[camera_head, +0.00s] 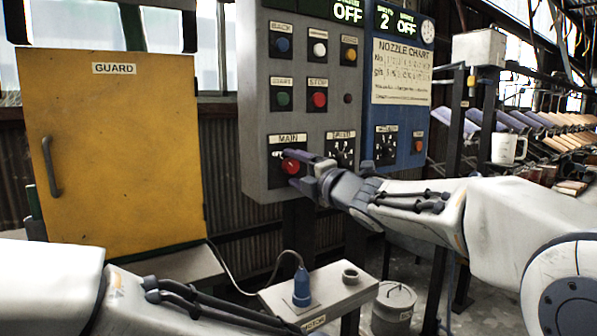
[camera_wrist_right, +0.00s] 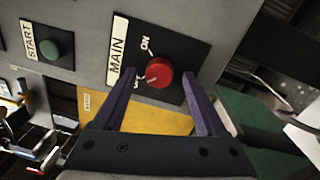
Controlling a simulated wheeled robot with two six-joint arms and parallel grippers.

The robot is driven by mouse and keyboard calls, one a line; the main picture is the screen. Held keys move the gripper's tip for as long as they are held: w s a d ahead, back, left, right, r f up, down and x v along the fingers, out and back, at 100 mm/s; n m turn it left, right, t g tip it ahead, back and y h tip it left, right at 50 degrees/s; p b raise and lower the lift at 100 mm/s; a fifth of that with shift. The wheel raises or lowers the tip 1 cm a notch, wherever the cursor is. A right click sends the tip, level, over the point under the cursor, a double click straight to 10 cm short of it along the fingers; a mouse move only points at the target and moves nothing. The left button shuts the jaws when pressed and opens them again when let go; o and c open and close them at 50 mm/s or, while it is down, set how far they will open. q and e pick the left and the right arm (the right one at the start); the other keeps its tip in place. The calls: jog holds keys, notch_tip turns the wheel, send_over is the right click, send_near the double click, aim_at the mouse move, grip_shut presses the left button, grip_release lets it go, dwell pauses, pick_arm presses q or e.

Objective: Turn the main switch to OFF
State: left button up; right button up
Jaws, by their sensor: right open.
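The main switch is a red round knob (camera_head: 290,166) on a black plate marked MAIN, low on the grey control panel. In the right wrist view the knob (camera_wrist_right: 159,72) sits beside the ON mark; the other label is partly hidden by a finger. I cannot tell which mark the knob points to. My right gripper (camera_head: 300,169) is open at the plate. In the right wrist view its fingers (camera_wrist_right: 155,82) stand on either side of the knob, with gaps showing. My left arm enters at lower left; its gripper is out of view.
Green START (camera_head: 284,98) and red STOP (camera_head: 319,99) buttons are above the switch. A blue panel (camera_head: 402,107) adjoins at right. A yellow guard door (camera_head: 115,150) stands at left. Below are a small grey box (camera_head: 330,292) with a blue plug (camera_head: 301,287) and a lidded can (camera_head: 394,305).

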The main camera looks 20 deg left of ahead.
jog(key=v, duration=1)
jog(key=shift+d+b, duration=0.15)
jog(key=shift+b, duration=0.15)
jog(key=shift+s, duration=0.15)
jog(key=s+d+f+m+g+h, duration=0.1)
jog(key=s+d+f+m+h, duration=0.25)
jog(key=f+m, duration=0.45)
jog(key=s+d+f+m+g+h, duration=0.1)
jog(key=s+d+f+m+h, duration=0.1)
jog(key=d+f+m+h, duration=0.55)
jog(key=s+d+f+m+g+h, duration=0.1)
jog(key=s+d+f+m+g, duration=0.3)
jog(key=s+f, duration=0.6)
jog(key=s+d+f+m+g+h, duration=0.1)
jog(key=s+d+f+m+g, duration=0.5)
jog(key=s, duration=0.7)
notch_tip(320, 180, up, 30)
jog(key=s+a+n+p, duration=0.1)
jog(key=n+p, duration=0.1)
jog(key=p, duration=2.9)
jog(key=shift+s+a+r+t+h, duration=0.2)
jog(key=shift+s+a+t+h, duration=0.1)
jog(key=shift+s+a, duration=0.1)
